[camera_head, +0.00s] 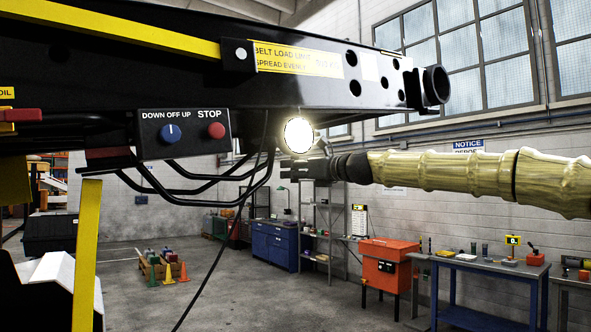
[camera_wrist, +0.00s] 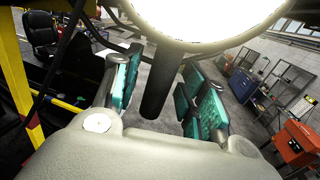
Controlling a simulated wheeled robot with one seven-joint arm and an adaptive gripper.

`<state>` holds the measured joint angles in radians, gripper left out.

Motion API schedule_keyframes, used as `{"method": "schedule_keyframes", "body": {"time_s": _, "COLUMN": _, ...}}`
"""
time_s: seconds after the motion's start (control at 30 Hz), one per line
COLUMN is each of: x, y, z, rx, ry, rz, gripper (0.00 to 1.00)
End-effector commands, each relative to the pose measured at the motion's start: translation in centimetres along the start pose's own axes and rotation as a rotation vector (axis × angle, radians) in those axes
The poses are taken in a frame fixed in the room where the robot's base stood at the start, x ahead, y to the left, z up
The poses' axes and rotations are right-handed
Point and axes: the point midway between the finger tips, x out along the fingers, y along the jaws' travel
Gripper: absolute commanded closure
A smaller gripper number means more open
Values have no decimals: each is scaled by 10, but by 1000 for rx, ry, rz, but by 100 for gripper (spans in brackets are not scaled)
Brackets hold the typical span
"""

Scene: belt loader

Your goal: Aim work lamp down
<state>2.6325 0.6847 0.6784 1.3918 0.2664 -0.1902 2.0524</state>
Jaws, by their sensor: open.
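The work lamp (camera_head: 298,134) is lit and hangs under the black loader boom, its bright round face turned toward the head camera. In the wrist view the glowing lamp face (camera_wrist: 205,12) fills the top middle, close to my gripper. My gripper (camera_head: 308,170) is just below the lamp in the head view, at the end of my sleeved arm. In the wrist view its two teal-padded fingers (camera_wrist: 155,95) are apart. A dark cylindrical bar (camera_wrist: 160,82) stands between the fingers, below the lamp face; I cannot tell whether a finger touches it.
The black boom (camera_head: 330,65) runs across the top, close above my arm. A control box (camera_head: 183,133) with a blue knob and red STOP button is left of the lamp. Bent black pipes (camera_head: 215,180) and a hanging cable (camera_head: 215,262) are near. The floor below is open.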

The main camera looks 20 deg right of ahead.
Motion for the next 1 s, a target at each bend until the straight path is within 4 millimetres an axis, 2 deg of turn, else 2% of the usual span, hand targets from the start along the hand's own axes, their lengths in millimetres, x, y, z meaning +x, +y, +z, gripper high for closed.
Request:
{"method": "schedule_keyframes", "body": {"time_s": 0.27, "x": 0, "y": 0, "z": 0, "rx": 0, "ry": 0, "rz": 0, "gripper": 59}}
{"method": "schedule_keyframes", "body": {"time_s": 0.4, "x": 0, "y": 0, "z": 0, "rx": 0, "ry": 0, "rz": 0, "gripper": 85}}
{"method": "schedule_keyframes", "body": {"time_s": 0.5, "x": 0, "y": 0, "z": 0, "rx": 0, "ry": 0, "rz": -1, "gripper": 100}}
{"method": "schedule_keyframes", "body": {"time_s": 1.0, "x": 2, "y": -6, "z": -4, "rx": -6, "ry": -36, "rz": -7, "gripper": 100}}
